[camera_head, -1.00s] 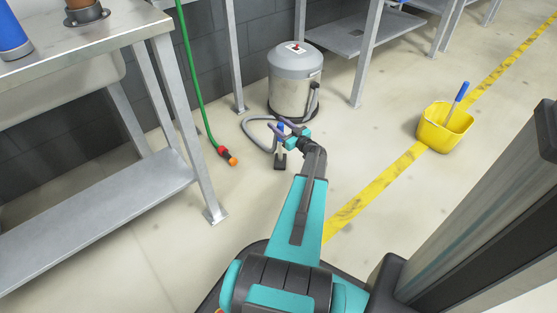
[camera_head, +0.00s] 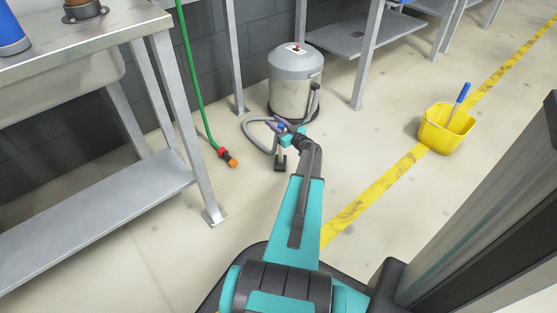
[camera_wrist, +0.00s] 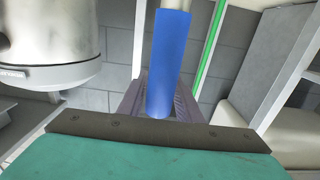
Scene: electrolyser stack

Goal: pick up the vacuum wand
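The vacuum wand has a blue handle (camera_head: 279,127), which stands up above a black floor nozzle (camera_head: 280,163) on the floor in front of the vacuum. A grey hose (camera_head: 254,136) loops beside it. My gripper (camera_head: 285,129) is at the handle in the head view, where my teal and black wrist partly covers it. In the wrist view the blue handle (camera_wrist: 168,60) lies in line with the gap between my two grey fingers (camera_wrist: 161,92), one on each side. The fingers look spread; contact with the handle is not visible.
The grey vacuum canister (camera_head: 295,85) stands just behind the wand. A green hose (camera_head: 196,90) hangs to the left by a steel table (camera_head: 95,215). A yellow bucket (camera_head: 445,130) stands to the right. Open floor lies between the wand and bucket.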

